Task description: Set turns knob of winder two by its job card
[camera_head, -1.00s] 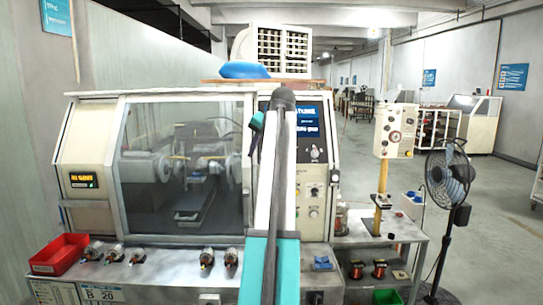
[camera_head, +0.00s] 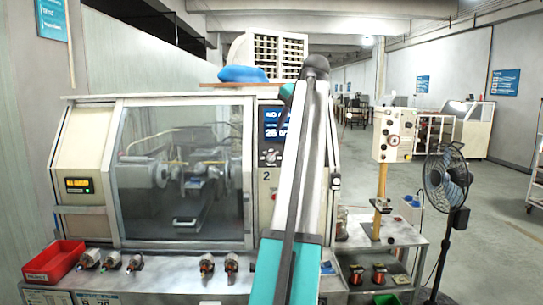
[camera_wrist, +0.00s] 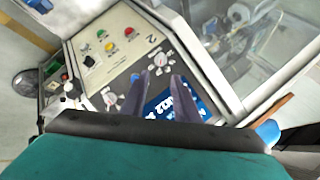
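Winder two (camera_head: 245,185) is the cream machine with a "2" on its panel. Its blue screen (camera_head: 271,123) is partly hidden behind my arm; a dial knob (camera_head: 270,157) shows just below it. In the wrist view, my gripper (camera_wrist: 163,74) points at the control panel (camera_wrist: 128,50), its two dark fingers apart with nothing between them. A white dial knob (camera_wrist: 161,60) lies just beyond the fingertips; contact is not visible. A second dial knob (camera_wrist: 110,98) is to the left. I cannot read which is for turns. A card (camera_head: 98,298) at the bottom left is cut off.
Green, yellow and red buttons (camera_wrist: 129,32) are on the panel. The window (camera_head: 180,170) is left of it. A red bin (camera_head: 54,262) and several armatures (camera_head: 206,263) sit on the front ledge. A fan (camera_head: 447,180) and a post-mounted control box (camera_head: 394,135) stand at right.

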